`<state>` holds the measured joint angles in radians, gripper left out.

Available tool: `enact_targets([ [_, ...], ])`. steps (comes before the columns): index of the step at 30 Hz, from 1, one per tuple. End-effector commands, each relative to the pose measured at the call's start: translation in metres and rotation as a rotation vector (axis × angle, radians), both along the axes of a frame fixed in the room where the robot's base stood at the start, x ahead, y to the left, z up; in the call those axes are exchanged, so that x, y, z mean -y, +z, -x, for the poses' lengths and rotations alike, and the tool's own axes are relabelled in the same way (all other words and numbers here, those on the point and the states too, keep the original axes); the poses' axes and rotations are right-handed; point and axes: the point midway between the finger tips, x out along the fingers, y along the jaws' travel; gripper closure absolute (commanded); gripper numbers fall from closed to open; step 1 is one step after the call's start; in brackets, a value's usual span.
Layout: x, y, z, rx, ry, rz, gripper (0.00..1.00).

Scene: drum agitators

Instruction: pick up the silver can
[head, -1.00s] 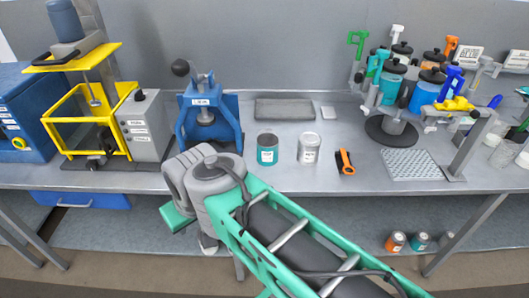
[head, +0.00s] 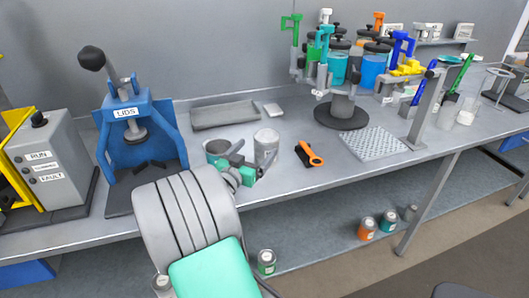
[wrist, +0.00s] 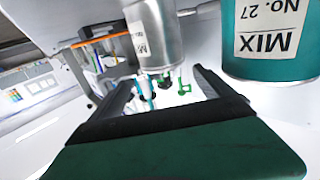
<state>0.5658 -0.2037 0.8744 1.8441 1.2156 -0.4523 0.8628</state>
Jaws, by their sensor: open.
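The silver can (head: 266,146) stands upright on the grey bench, right of the teal can (head: 216,150). My gripper (head: 254,168) is low at the bench's front edge, in front of the silver can, and hides its lower part. In the wrist view the picture is upside down. There my gripper (wrist: 158,88) is open and empty, its fingers spread to either side of the silver can (wrist: 157,32). The teal can (wrist: 270,42), labelled MIX No. 27, is outside the right-hand finger. I cannot tell whether the fingertips reach around the silver can.
The blue lid press (head: 128,120) stands left of the cans. An orange-handled tool (head: 309,155) lies to the right, before a perforated plate (head: 373,145) and a round-based stand (head: 341,115). A grey tray (head: 225,114) lies behind. Small cans (head: 368,228) sit on the lower shelf.

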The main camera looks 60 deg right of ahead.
Motion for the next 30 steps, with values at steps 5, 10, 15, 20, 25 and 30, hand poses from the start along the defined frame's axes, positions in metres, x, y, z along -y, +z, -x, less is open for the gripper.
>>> enact_targets([
  [5,0.025,0.001,0.0,0.0,-0.001,-0.002,0.09],
  [10,0.053,0.0,-0.002,-0.003,-0.004,-0.003,0.09],
  [15,0.076,-0.002,-0.002,-0.001,-0.003,-0.003,0.09],
  [20,0.078,-0.003,-0.002,-0.001,-0.002,-0.002,0.09],
  [25,0.077,-0.003,-0.002,-0.001,-0.002,-0.003,0.18],
  [30,0.077,-0.003,-0.002,-0.001,-0.002,-0.003,0.32],
])
